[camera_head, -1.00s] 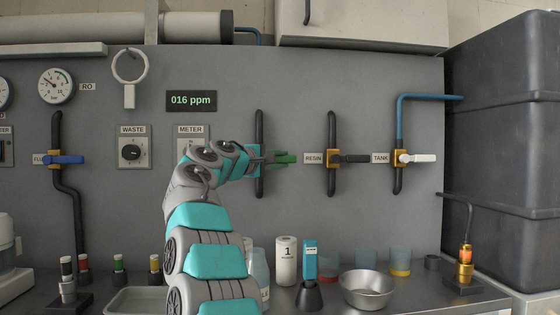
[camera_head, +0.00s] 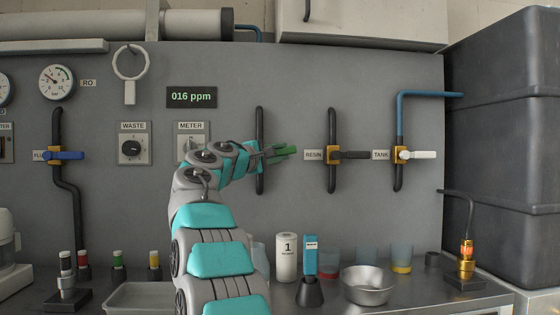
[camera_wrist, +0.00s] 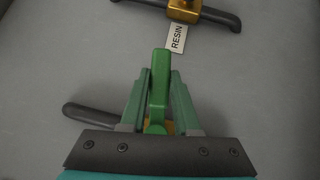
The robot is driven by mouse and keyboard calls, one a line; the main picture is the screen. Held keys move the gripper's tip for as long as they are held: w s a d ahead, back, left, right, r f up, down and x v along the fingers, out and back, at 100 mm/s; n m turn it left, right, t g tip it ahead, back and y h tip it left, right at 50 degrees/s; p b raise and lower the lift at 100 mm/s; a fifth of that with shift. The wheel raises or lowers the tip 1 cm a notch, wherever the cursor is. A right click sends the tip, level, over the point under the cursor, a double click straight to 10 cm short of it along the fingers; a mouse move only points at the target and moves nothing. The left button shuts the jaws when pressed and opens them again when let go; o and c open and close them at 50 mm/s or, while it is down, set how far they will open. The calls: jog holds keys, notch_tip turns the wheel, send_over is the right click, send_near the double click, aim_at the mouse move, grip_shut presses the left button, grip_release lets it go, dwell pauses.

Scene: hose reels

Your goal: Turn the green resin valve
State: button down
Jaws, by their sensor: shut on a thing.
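The green valve handle (camera_head: 289,150) sits on the wall panel, on a black vertical pipe (camera_head: 260,125). In the wrist view the handle (camera_wrist: 160,65) stands between the two green fingers of my gripper (camera_wrist: 160,82), which is shut on it. In the head view my gripper (camera_head: 277,153) reaches it from the left, and my arm hides the valve body. The handle points right and seems tilted slightly upward. The RESIN label (camera_head: 314,155) is to its right, beside a valve with a black handle (camera_head: 351,155).
A white-handled valve (camera_head: 421,155) marked TANK is farther right, and a blue-handled valve (camera_head: 66,155) is at the left. The meter display (camera_head: 191,97) reads 016 ppm. Below stand a white bottle (camera_head: 287,258), a blue-topped probe (camera_head: 310,258) and a metal bowl (camera_head: 368,285).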

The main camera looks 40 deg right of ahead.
jog(key=shift+w+a+r+n+t+y+b, duration=0.65)
jog(key=shift+n+t+b, duration=1.4)
jog(key=shift+n+t, duration=1.65)
jog(key=shift+w+a+r+n+t+y+b, duration=0.35)
jog(key=shift+a+r+n+t+y+b, duration=0.6)
jog(key=shift+n+t+b, duration=2.65)
jog(key=shift+w+a+r+n+t+y+b, duration=0.65)
jog(key=shift+n+t, duration=1.35)
jog(key=shift+n, duration=3.6)
jog(key=shift+s+a+r, duration=0.15)
jog(key=shift+s+a, duration=0.05)
jog(key=c, duration=0.6)
grip_release()
jog(key=shift+c, duration=0.2)
